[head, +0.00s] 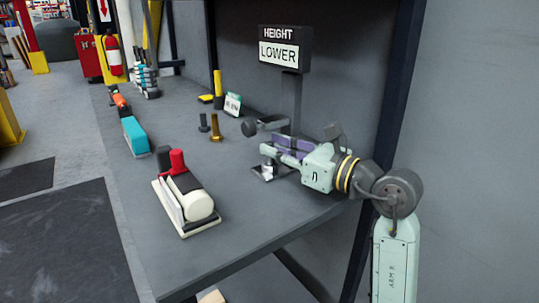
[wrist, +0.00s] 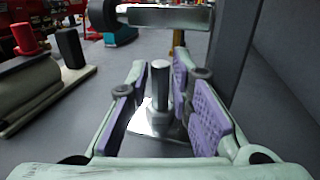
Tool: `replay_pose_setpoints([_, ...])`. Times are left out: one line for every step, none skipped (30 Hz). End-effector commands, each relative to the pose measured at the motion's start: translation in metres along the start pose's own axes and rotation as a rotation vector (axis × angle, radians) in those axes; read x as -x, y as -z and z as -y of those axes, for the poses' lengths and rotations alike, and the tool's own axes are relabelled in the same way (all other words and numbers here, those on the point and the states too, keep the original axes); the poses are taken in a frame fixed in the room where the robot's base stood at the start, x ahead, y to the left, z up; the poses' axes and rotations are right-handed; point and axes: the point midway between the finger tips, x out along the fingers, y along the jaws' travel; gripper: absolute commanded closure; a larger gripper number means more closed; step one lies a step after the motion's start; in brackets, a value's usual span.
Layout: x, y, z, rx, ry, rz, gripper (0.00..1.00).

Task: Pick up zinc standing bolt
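A silver-grey zinc bolt (wrist: 160,86) stands upright in the wrist view, on a shiny metal base plate (wrist: 146,122). My gripper (wrist: 158,70) is open, with its purple-padded fingers on either side of the bolt. Gaps show between the bolt and both pads, so it is not held. In the head view my gripper (head: 276,146) reaches left, low over the table, above the shiny base plate (head: 268,176). The fingers hide much of the bolt there.
A sign post with a HEIGHT LOWER sign (head: 285,50) stands close behind my gripper. A brass bolt (head: 215,128) and a dark bolt (head: 204,123) stand farther left. A cream device with a red knob (head: 178,162) is at front left. The table front (head: 225,245) is clear.

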Motion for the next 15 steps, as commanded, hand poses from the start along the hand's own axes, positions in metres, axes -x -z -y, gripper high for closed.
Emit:
replay_pose_setpoints([-0.008, -0.002, 0.0, -0.001, -0.002, 0.001, 0.8])
replay_pose_setpoints([-0.012, -0.002, 0.0, -0.002, -0.002, 0.001, 0.8])
replay_pose_setpoints([-0.016, -0.002, 0.0, -0.001, -0.001, 0.001, 0.8])
replay_pose_setpoints([-0.018, -0.001, 0.0, -0.001, 0.0, 0.0, 0.8])
replay_pose_setpoints([-0.02, -0.001, 0.0, -0.001, 0.0, 0.0, 0.8])
replay_pose_setpoints([-0.021, -0.001, 0.0, -0.001, 0.0, 0.0, 0.8])
replay_pose_setpoints([-0.022, 0.0, 0.0, -0.001, 0.0, 0.0, 0.8])
replay_pose_setpoints([-0.022, 0.0, 0.0, -0.001, 0.0, 0.0, 0.8])
replay_pose_setpoints([-0.022, 0.0, 0.0, -0.001, 0.001, 0.0, 0.8])
replay_pose_setpoints([-0.022, 0.0, 0.0, -0.001, 0.001, 0.0, 0.8])
replay_pose_setpoints([-0.022, 0.0, 0.0, -0.001, 0.001, 0.0, 0.8])
replay_pose_setpoints([-0.022, 0.0, 0.0, -0.001, 0.001, 0.001, 0.8])
replay_pose_setpoints([-0.022, 0.0, 0.0, -0.001, 0.001, 0.001, 0.81])
replay_pose_setpoints([-0.022, 0.0, 0.0, -0.001, 0.001, 0.001, 0.83])
replay_pose_setpoints([-0.022, 0.0, 0.0, -0.001, 0.001, 0.001, 0.85])
